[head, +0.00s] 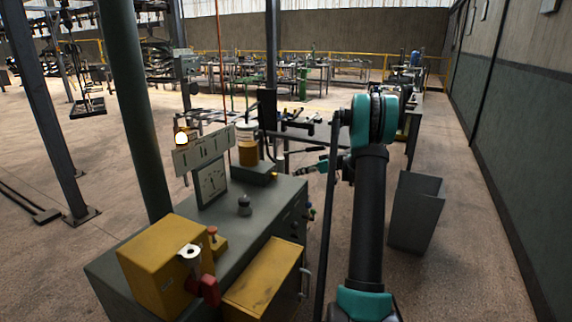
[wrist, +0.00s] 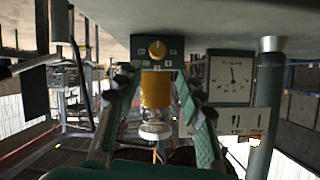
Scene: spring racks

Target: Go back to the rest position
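My gripper (head: 309,161) is to the right of a machine cabinet in the head view, small and partly dark against the background. In the wrist view, my gripper (wrist: 156,76) has its two fingers spread apart with nothing held between them. An amber jar (wrist: 156,90) shows beyond the gap, hanging below a box with a yellow knob (wrist: 157,50), as this view is upside down. In the head view the amber jar (head: 248,153) stands upright on a box on the cabinet, apart from my gripper.
The green-grey cabinet (head: 238,243) carries a gauge (head: 212,181), a lit lamp (head: 181,138) and a yellow box (head: 163,265). A yellow door or drawer (head: 263,277) sticks out at its front. A grey bin (head: 414,212) stands right of my arm, with clear floor toward the wall.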

